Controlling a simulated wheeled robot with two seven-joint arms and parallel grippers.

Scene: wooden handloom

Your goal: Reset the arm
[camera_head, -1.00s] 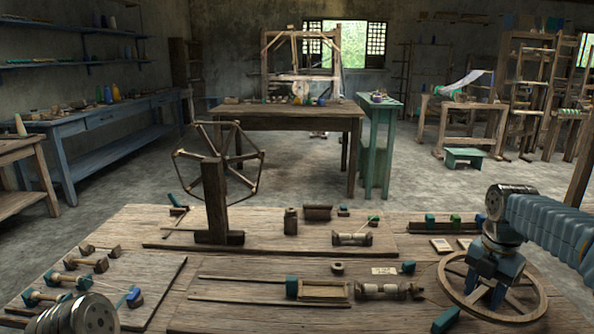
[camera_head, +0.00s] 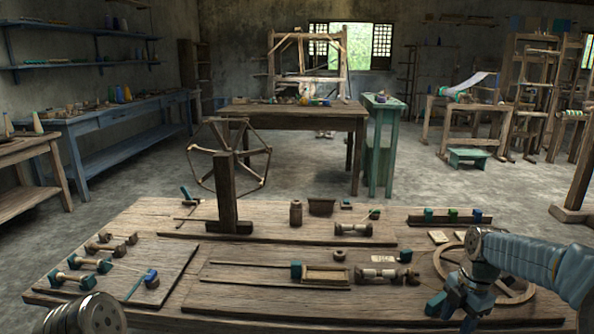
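My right arm comes in from the right. Its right gripper (camera_head: 453,313) points down over the front right of the wooden worktable (camera_head: 330,317), with its two teal-tipped fingers apart and nothing seen between them. A wooden spoked wheel (camera_head: 522,287) lies flat just behind and right of it, partly hidden by the arm. Of my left arm only a grey ribbed link shows at the bottom left corner; its gripper is out of view.
An upright spoked winder on a post (camera_head: 228,190) stands at the back left of the worktable. A board with several spools (camera_head: 85,280) lies left. A wooden frame piece (camera_head: 327,275) and a bobbin (camera_head: 380,275) lie centrally. The front strip is mostly clear.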

